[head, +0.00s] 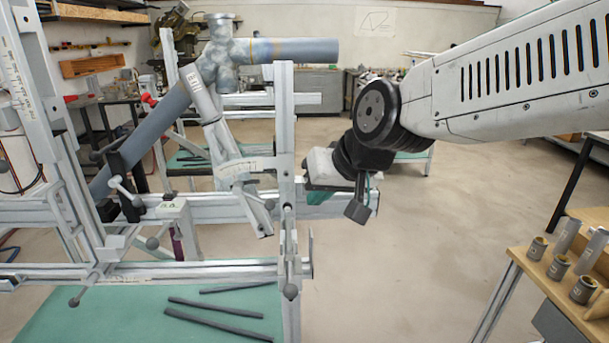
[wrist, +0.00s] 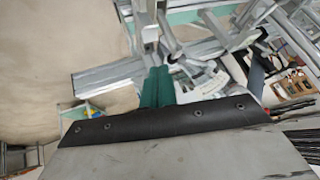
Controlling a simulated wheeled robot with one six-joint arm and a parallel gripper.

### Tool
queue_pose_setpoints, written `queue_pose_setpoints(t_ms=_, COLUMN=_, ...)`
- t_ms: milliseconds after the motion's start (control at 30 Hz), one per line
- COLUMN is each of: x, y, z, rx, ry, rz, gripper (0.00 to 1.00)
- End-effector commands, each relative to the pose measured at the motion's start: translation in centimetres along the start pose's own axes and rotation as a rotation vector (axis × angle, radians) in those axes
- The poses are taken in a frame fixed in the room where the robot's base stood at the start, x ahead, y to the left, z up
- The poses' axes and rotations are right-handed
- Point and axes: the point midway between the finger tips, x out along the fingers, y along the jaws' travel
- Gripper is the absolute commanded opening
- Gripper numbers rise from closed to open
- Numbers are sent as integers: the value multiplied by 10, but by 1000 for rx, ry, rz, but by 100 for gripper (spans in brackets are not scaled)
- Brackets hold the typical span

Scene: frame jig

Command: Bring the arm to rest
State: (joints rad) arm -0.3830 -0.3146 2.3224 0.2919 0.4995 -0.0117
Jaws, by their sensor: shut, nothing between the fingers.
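My arm reaches in from the upper right in the head view. My gripper (head: 318,197) hangs at its end, beside the right upright of the frame jig (head: 284,140), its green fingers partly hidden. In the wrist view the green fingers of my gripper (wrist: 157,88) are together with nothing between them. Jig rails and clamps (wrist: 195,72) lie beyond the fingertips. I cannot tell from these views how close the fingers are to the jig.
Grey tubes (head: 295,49) are held in the jig. Dark rods (head: 215,322) lie on a green surface below. A wooden bench (head: 545,275) with several metal cups (head: 558,267) stands at the right. Open floor (head: 420,270) lies between the jig and bench.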

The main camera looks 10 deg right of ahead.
Motion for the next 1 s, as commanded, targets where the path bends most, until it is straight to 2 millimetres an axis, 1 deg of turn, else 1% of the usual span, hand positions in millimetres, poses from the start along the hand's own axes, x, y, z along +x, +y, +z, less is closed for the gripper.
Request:
queue_pose_setpoints(t_ms=67, x=1, y=5, z=25, rx=-19, ry=-95, rz=15, gripper=0)
queue_pose_setpoints(t_ms=100, x=-4, y=11, z=42, rx=-31, ry=-153, rz=29, gripper=0)
queue_pose_setpoints(t_ms=167, x=-18, y=26, z=69, rx=-38, ry=-239, rz=62, gripper=0)
queue_pose_setpoints(t_ms=200, x=-30, y=39, z=88, rx=-36, ry=-294, rz=89, gripper=0)
queue_pose_setpoints(t_ms=267, x=-52, y=60, z=115, rx=-24, ry=-370, rz=135, gripper=0)
queue_pose_setpoints(t_ms=300, x=-67, y=74, z=134, rx=-10, ry=-415, rz=167, gripper=0)
queue_pose_setpoints(t_ms=400, x=-103, y=103, z=175, rx=41, ry=-498, rz=245, gripper=0)
queue_pose_setpoints(t_ms=500, x=-128, y=121, z=201, rx=93, ry=-525, rz=301, gripper=0)
queue_pose_setpoints(t_ms=600, x=-140, y=130, z=209, rx=131, ry=-494, rz=331, gripper=0)
queue_pose_setpoints(t_ms=700, x=-145, y=133, z=208, rx=154, ry=-468, rz=341, gripper=0)
queue_pose_setpoints(t_ms=1000, x=-145, y=134, z=208, rx=157, ry=-466, rz=341, gripper=0)
